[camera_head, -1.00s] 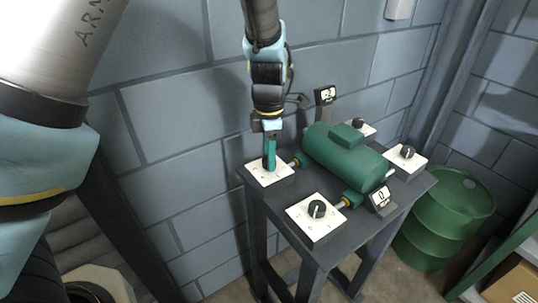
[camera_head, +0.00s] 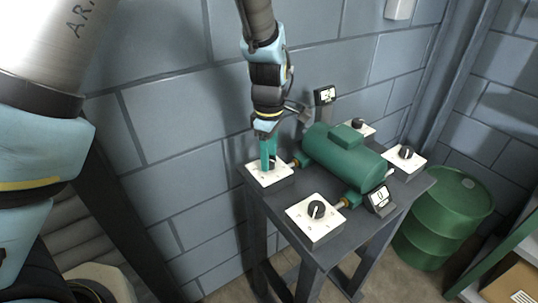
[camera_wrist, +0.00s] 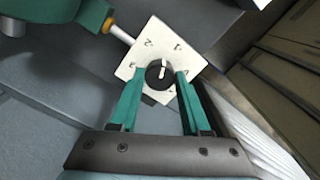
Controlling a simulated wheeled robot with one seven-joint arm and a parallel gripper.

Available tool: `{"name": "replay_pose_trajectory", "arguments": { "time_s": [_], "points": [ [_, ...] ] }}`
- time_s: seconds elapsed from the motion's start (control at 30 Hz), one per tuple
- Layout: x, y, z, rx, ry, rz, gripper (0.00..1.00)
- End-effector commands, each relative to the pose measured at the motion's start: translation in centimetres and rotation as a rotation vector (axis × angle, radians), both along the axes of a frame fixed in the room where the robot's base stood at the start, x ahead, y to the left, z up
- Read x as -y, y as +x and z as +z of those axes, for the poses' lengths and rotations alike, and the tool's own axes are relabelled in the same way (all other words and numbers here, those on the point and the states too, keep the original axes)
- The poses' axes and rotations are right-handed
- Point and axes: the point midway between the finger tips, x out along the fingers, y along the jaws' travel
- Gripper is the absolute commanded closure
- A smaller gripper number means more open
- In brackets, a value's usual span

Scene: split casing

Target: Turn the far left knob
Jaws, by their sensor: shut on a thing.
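The far left knob (camera_wrist: 158,78) is black with a white pointer line and sits on a white square plate with markings (camera_wrist: 150,48). In the head view the plate (camera_head: 283,181) is at the table's left back corner, and my gripper (camera_head: 269,163) reaches down onto the knob from above. In the wrist view my gripper (camera_wrist: 160,85) has its green fingers on both sides of the knob, shut on it. The fingers hide part of the knob in the head view.
A green tank (camera_head: 345,157) stands mid-table with two small displays, (camera_head: 325,95) at the back and another display (camera_head: 380,199) at the front. Other knobs sit at the front left (camera_head: 316,209), back right (camera_head: 358,123) and right (camera_head: 406,152). A green barrel (camera_head: 450,215) stands right of the table.

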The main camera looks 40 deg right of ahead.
Motion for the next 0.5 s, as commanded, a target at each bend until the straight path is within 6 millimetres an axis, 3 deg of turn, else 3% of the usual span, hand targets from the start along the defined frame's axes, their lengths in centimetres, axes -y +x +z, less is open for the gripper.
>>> {"name": "replay_pose_trajectory", "arguments": {
  "time_s": [0.5],
  "points": [
    [0.06, 0.05, -0.01, 0.001, -0.002, -0.489, 1.0]
  ]
}}
